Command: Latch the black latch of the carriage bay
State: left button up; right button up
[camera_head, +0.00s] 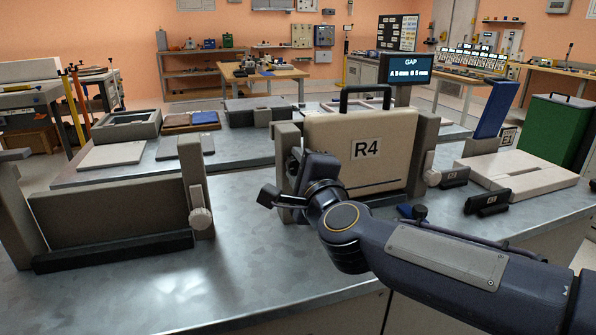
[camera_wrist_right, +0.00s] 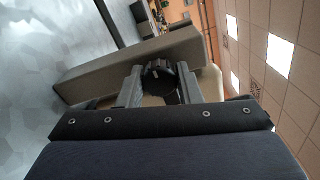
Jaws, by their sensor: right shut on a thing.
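The carriage bay holds a beige R4 carriage (camera_head: 352,150) upright between its grey side posts, with a black handle (camera_head: 364,93) on top. My right gripper (camera_head: 298,172) is at the left post (camera_head: 285,143) of this bay. In the right wrist view its two fingers (camera_wrist_right: 160,88) are shut on the black latch (camera_wrist_right: 159,75), a round ridged knob on the post. In the head view the gripper hides this latch. My left gripper is not in view.
An empty bay (camera_head: 110,213) with a pale knob (camera_head: 201,219) stands to the left. Black clips (camera_head: 488,202), a pale slab (camera_head: 522,172) and a green box (camera_head: 556,125) are at right. The metal bench top (camera_head: 240,262) is clear in front. A screen (camera_head: 409,68) stands behind.

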dwell(0.4)
jog(key=o, duration=1)
jog(key=shift+c, duration=0.2)
jog(key=p+v, duration=0.1)
jog(key=v, duration=0.6)
jog(key=shift+s, duration=0.35)
jog(key=shift+d, duration=0.2)
